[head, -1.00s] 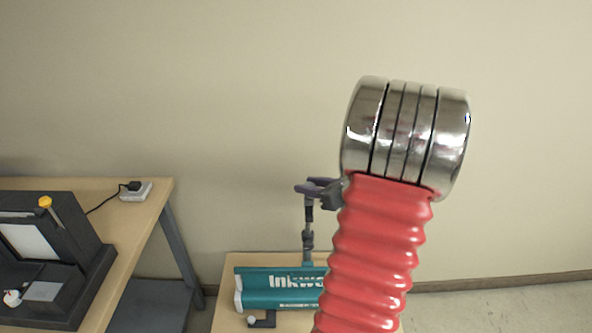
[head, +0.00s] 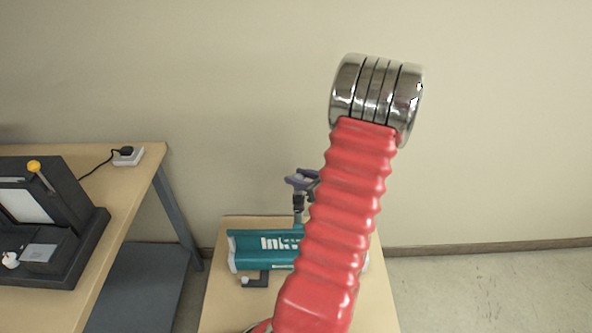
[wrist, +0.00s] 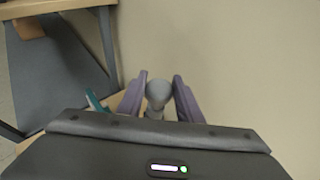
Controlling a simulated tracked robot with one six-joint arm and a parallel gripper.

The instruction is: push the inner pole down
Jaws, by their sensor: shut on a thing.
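A dark upright pole (head: 298,207) stands at the teal "Ink..." box on the small wooden table; its lower end is behind the box. My gripper (head: 302,181), with purple fingers, is at the top of the pole and shut on it. In the wrist view a grey rounded knob (wrist: 158,90) sits between the two purple fingers and a pale stem shows below it. My red ribbed arm covers part of the gripper and the right part of the box in the head view.
The teal box (head: 265,246) lies on the small table (head: 222,300), with a dark bracket (head: 255,279) in front. A larger table (head: 130,195) at left carries a black machine (head: 75,225) and a socket block (head: 129,156). The wall is close behind; floor is free at right.

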